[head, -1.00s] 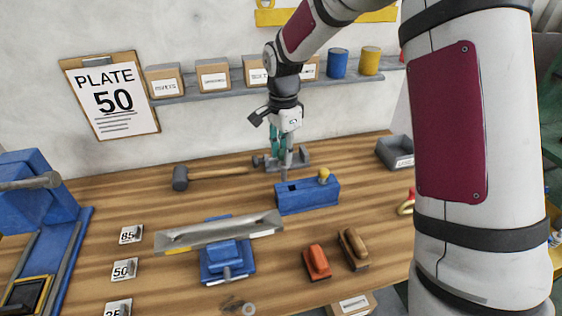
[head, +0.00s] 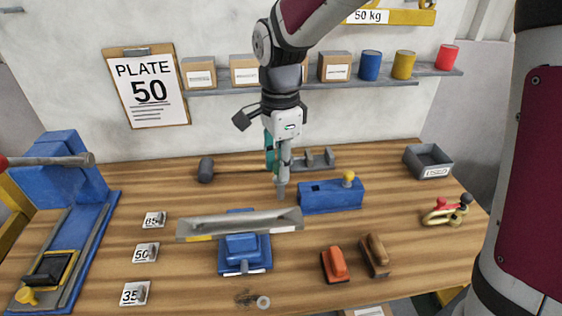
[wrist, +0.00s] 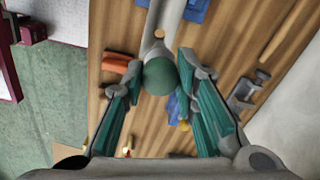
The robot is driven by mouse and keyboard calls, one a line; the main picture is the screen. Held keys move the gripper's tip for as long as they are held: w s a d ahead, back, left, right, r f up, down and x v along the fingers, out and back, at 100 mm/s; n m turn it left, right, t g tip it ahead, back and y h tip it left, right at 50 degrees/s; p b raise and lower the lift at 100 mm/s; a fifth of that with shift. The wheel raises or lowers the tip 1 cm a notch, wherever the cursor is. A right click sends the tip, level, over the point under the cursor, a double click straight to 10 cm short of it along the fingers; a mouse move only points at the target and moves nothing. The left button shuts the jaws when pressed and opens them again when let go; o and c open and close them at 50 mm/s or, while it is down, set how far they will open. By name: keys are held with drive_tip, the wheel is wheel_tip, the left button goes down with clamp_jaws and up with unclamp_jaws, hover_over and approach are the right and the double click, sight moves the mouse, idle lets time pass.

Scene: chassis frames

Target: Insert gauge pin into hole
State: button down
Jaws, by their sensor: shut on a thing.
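My gripper (head: 281,178) is shut on the gauge pin and holds it upright above the bench. The grey lower end of the pin (head: 281,191) hangs below the fingers, left of the blue block. In the wrist view its round green top (wrist: 162,77) is between the green finger pads (wrist: 165,95). A long grey metal plate (head: 225,225) lies across a blue fixture (head: 242,252), in front and to the left of the pin. In the wrist view the plate (wrist: 168,18) shows a round hole (wrist: 160,33), just beyond the pin. The pin looks apart from it.
The blue block (head: 325,197) has a dark opening and a yellow-knobbed piece (head: 348,178). Numbered cards (head: 145,252) stand left of the plate; an orange-topped tool (head: 336,264) and a brown one (head: 376,255) lie right. A mallet (head: 207,168) is behind. A notice reads PLATE 50 (head: 150,88).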

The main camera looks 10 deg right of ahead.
sight(280, 183)
drive_tip(key=shift+f+b, duration=0.8)
drive_tip(key=shift+f, duration=2.1)
drive_tip(key=shift+f+b, duration=0.4)
drive_tip(key=shift+f, duration=2.9)
drive_tip(key=c, duration=1.2)
unclamp_jaws()
drive_tip(key=shift+r, duration=0.15)
wheel_tip(280, 183, up, 12)
drive_tip(key=shift+f, duration=0.1)
